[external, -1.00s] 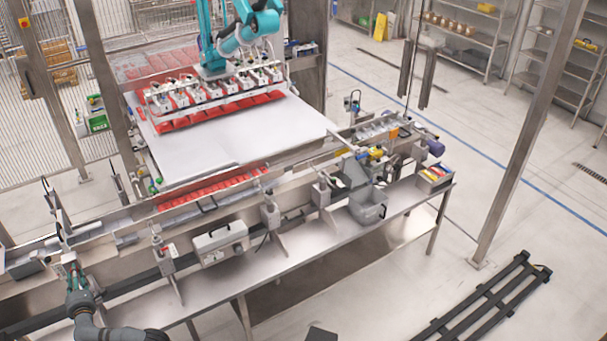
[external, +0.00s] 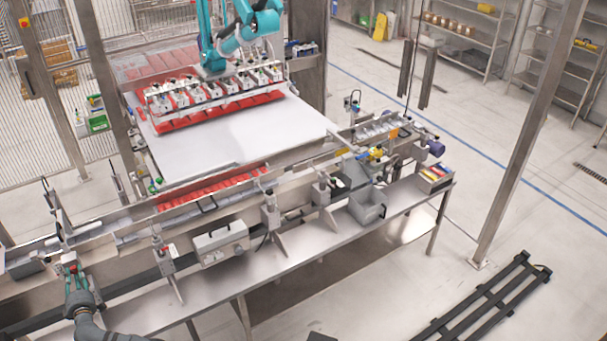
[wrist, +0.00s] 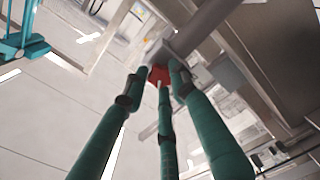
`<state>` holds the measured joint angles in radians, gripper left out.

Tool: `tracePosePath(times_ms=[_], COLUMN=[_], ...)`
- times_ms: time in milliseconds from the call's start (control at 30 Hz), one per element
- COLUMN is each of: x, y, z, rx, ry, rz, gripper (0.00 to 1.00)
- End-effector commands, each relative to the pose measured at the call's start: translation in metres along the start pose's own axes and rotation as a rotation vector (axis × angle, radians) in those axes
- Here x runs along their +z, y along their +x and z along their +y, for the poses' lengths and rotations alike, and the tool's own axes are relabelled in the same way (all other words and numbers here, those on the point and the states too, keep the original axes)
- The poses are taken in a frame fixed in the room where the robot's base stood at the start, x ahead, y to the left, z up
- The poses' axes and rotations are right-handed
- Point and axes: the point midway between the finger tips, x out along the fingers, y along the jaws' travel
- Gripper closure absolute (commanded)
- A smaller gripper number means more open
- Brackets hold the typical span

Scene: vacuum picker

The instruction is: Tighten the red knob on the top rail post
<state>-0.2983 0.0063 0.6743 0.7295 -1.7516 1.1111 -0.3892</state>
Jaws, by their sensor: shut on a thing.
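The red knob (wrist: 158,75) shows in the wrist view between the tips of my three green fingers, at the end of a grey post or bar (wrist: 205,28). My gripper (wrist: 157,82) is shut on the knob, with the fingertips around its sides. In the external view my gripper (external: 74,277) is at the lower left, at the near side of the conveyor rail. A small patch of the red knob (external: 72,268) shows there at the fingertips. The fingers hide much of the knob, and its thread is not visible.
The conveyor rail (external: 110,262) runs from lower left to upper right, with several clamp posts along it. A grey box (external: 220,240) and a grey bin (external: 368,208) are on its near side. A teal robot (external: 240,35) stands over the white table (external: 240,135).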

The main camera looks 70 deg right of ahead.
Motion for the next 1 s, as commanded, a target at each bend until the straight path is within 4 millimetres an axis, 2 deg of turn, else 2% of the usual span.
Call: tracePosePath(times_ms=[500,1000], x=[0.0004,0.0006], y=[0.0004,0.0005], z=[-0.0026,-0.0022], rx=[-0.003,-0.003], ry=[0.423,0.570], rz=[-0.002,-0.004], gripper=[1.00,1.00])
